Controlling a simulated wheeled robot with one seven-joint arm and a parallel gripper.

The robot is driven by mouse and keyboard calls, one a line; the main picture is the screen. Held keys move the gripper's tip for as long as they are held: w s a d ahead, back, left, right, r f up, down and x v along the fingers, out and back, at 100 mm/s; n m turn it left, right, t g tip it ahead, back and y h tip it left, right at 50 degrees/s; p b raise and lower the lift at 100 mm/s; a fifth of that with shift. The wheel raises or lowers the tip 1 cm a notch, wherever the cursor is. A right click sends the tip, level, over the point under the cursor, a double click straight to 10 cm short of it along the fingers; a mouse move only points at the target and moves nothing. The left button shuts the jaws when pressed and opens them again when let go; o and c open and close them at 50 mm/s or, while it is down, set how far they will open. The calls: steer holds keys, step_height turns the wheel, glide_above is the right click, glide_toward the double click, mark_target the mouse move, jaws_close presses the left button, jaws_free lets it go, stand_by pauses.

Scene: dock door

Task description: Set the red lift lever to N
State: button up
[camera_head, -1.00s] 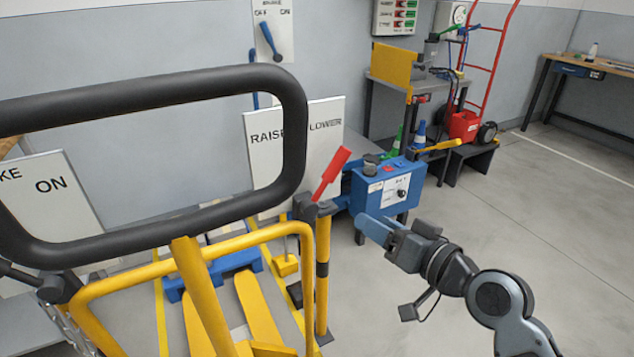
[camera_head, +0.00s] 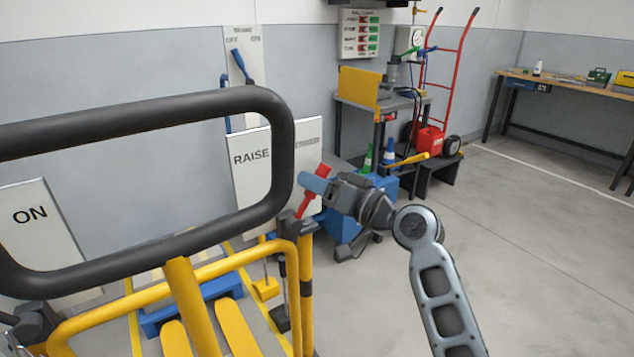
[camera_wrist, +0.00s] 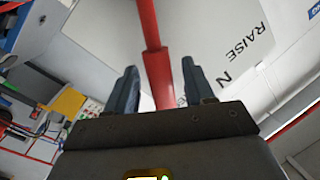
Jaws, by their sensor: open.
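The red lift lever (camera_head: 304,204) rises from a dark pivot (camera_head: 295,229) on the yellow post and tilts to the right. Behind it stands a white board (camera_head: 252,182) reading RAISE, with LOWER faint at its right. My gripper (camera_head: 313,185) is at the lever's upper part, partly hiding it. In the wrist view my gripper (camera_wrist: 158,88) is open, and the red lever (camera_wrist: 158,75) passes between its two fingers with gaps visible on both sides. The board there shows RAISE and an N (camera_wrist: 224,78).
A black handle loop (camera_head: 150,115) and yellow frame (camera_head: 200,268) fill the left. A blue box (camera_head: 345,215) stands behind my gripper. A red hand truck (camera_head: 436,110) and a workbench (camera_head: 575,85) are farther back. The floor at right is clear.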

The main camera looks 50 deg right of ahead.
steer(key=shift+w, duration=0.3)
jaws_close()
stand_by(0.4)
